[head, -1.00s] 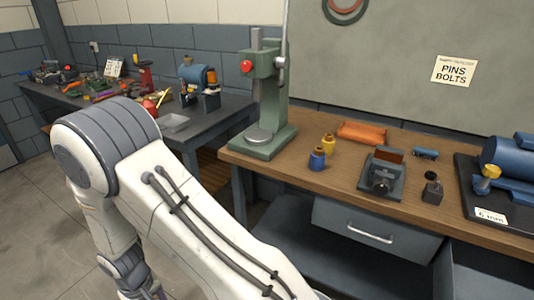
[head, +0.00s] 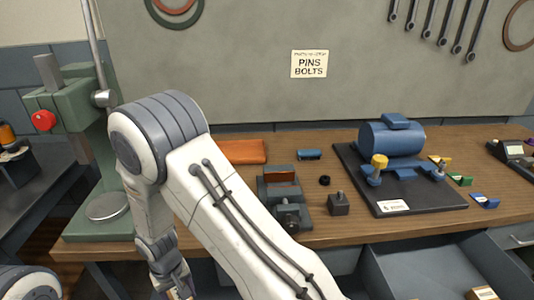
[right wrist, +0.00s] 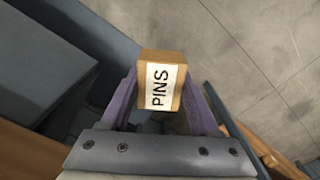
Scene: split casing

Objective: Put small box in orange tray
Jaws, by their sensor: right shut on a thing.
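In the right wrist view, the small box (right wrist: 162,82) is tan with a white label reading PINS. It sits between the purple fingers of my right gripper (right wrist: 160,100), which are shut on it. In the head view, my right arm bends over and down, with the right gripper (head: 180,292) at the bottom edge, below the bench front; the box cannot be made out there. A low orange object (head: 243,152) lies on the wooden bench behind my arm; I cannot tell if it is the orange tray. My left gripper is not in view.
A green press (head: 75,130) stands at the bench's left end. A dark vise (head: 285,195), a black block (head: 339,204) and a blue motor (head: 391,138) on a black plate are on the bench. An open grey drawer (head: 395,280) juts out at the lower right.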

